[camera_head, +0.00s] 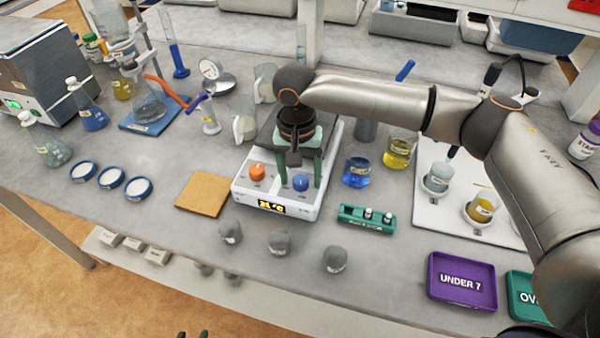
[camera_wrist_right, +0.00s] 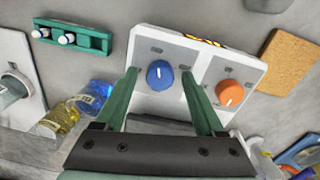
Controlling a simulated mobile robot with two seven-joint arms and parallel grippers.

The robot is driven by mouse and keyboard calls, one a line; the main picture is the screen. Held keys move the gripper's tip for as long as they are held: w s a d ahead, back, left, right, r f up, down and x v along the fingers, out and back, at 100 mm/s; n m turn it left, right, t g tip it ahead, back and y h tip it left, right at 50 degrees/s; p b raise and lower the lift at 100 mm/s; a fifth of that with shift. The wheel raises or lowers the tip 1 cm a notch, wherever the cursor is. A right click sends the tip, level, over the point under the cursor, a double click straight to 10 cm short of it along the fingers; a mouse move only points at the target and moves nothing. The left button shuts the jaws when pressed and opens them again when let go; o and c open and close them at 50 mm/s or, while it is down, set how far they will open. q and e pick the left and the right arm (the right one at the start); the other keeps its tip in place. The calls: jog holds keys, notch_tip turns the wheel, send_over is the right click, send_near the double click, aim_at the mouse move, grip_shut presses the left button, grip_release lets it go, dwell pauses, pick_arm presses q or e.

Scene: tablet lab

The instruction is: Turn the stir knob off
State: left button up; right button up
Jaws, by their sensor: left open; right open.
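The stirring hotplate (camera_head: 270,203) stands mid-table with a lit display at its front. Its front panel has an orange knob (camera_head: 257,171) on the left and a blue knob (camera_head: 301,182) on the right; their labels are too small to read. My right gripper (camera_head: 300,180) points down over the blue knob. In the right wrist view, its open green fingertips (camera_wrist_right: 160,72) stand either side of the blue knob (camera_wrist_right: 160,76), with gaps visible. The orange knob (camera_wrist_right: 229,94) is outside the fingers. Only the tips of my left gripper (camera_head: 192,334) show at the bottom edge, apart and empty.
A blue beaker (camera_head: 357,172) and a yellow beaker (camera_head: 398,150) stand right of the hotplate. A green vial rack (camera_head: 366,220) is at its front right, a cork mat (camera_head: 204,193) at its left. A purple tray (camera_head: 462,281) lies at the right front.

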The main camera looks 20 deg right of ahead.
jog(key=shift+c, duration=0.2)
grip_shut()
